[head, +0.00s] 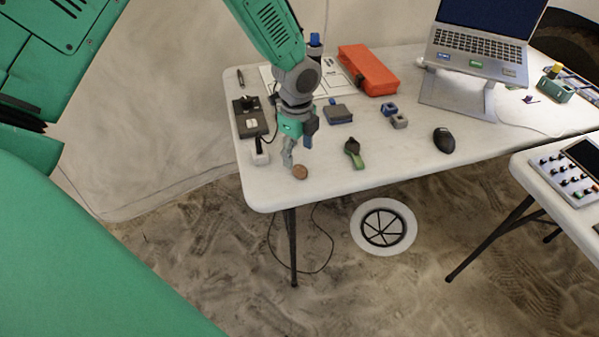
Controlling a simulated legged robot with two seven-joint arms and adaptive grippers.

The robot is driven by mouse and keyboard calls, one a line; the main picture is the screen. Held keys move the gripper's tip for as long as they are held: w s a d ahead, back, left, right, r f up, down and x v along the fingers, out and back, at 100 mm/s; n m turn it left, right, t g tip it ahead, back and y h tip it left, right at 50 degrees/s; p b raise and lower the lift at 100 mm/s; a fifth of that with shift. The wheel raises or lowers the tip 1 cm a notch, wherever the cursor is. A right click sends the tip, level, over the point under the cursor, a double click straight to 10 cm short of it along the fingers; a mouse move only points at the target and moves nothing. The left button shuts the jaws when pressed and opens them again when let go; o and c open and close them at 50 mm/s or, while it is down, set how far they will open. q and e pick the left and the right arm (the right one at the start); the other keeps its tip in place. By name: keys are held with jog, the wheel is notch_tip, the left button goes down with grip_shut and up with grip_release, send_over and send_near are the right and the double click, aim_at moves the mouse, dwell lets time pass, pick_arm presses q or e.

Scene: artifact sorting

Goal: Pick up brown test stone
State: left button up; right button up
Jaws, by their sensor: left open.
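The brown test stone (300,172) is a small round brown piece on the white table (330,190), close to its front left edge. My left gripper (289,158) reaches down from the top of the picture, and its fingertips are right beside the stone, at its upper left. The gripper is open. I cannot tell whether a finger touches the stone. My right gripper is not in view.
A small white block (261,158) and a dark device (250,117) lie left of the gripper. A green-and-black tool (354,153) lies to the right.

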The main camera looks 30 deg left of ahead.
aim_at(301, 170)
pick_arm(q)
jog(key=shift+d+f, duration=0.15)
jog(key=shift+f, duration=0.45)
jog(key=f, duration=0.4)
jog(key=shift+w+d+f+b, duration=0.2)
jog(key=shift+f+b, duration=0.05)
jog(key=shift+b, duration=0.05)
jog(key=shift+a+f, duration=0.15)
jog(key=shift+f, duration=0.15)
jog(key=shift+a, duration=0.1)
jog(key=shift+d, duration=0.2)
jog(key=c, duration=1.2)
